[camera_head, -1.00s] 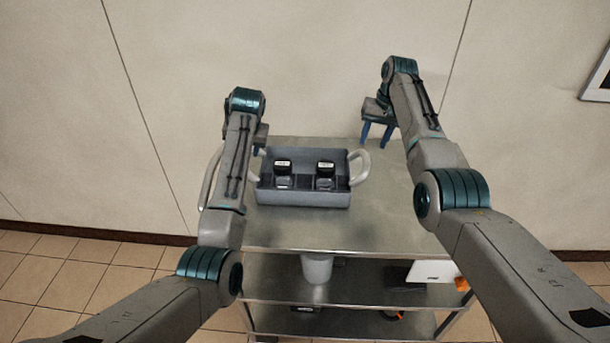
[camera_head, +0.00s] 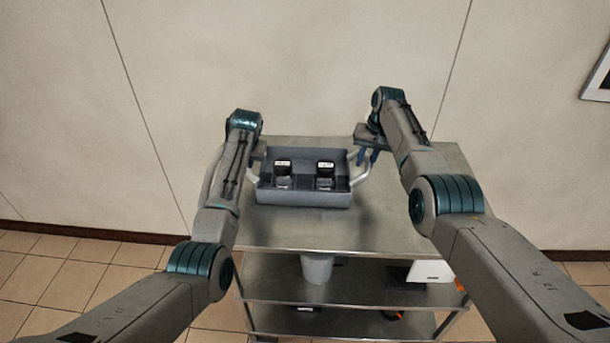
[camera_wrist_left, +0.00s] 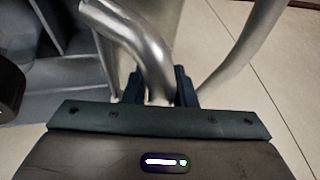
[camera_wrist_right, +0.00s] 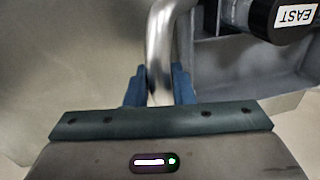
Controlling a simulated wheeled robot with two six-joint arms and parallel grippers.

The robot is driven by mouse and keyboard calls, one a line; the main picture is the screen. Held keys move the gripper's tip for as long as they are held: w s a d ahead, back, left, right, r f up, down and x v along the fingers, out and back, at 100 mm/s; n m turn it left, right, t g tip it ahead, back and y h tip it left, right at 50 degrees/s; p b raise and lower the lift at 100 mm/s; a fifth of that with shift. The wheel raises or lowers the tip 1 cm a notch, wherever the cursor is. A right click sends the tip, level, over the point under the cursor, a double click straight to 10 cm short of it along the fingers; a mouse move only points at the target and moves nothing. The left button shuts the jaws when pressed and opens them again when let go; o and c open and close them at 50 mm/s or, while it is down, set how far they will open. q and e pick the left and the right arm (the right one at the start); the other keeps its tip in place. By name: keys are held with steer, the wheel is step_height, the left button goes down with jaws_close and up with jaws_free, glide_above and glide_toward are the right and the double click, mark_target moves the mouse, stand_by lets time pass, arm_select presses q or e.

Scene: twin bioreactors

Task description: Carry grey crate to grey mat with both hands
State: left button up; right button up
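The grey crate (camera_head: 302,197) sits on the metal cart's top, with a pale tubular handle at each end. My right gripper (camera_head: 367,157) is at the crate's right handle. In the right wrist view, my right fingers (camera_wrist_right: 159,88) press close on both sides of that handle (camera_wrist_right: 159,45). My left gripper is mostly hidden behind its arm in the head view. In the left wrist view, my left fingers (camera_wrist_left: 160,88) sit close on both sides of the left handle (camera_wrist_left: 140,35). I cannot make out a grey mat in any view.
Two black-capped jars (camera_head: 283,168) (camera_head: 325,170) stand in the crate. The cart top (camera_head: 310,230) is bare in front and to the right. A wall stands behind.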

arm_select(q)
jaws_close()
arm_select(e)
jaws_close()
arm_select(q)
steer(key=shift+w+r, duration=0.1)
steer(key=shift+r, duration=0.1)
arm_select(e)
steer(key=shift+w+r, duration=0.1)
steer(key=shift+r, duration=0.1)
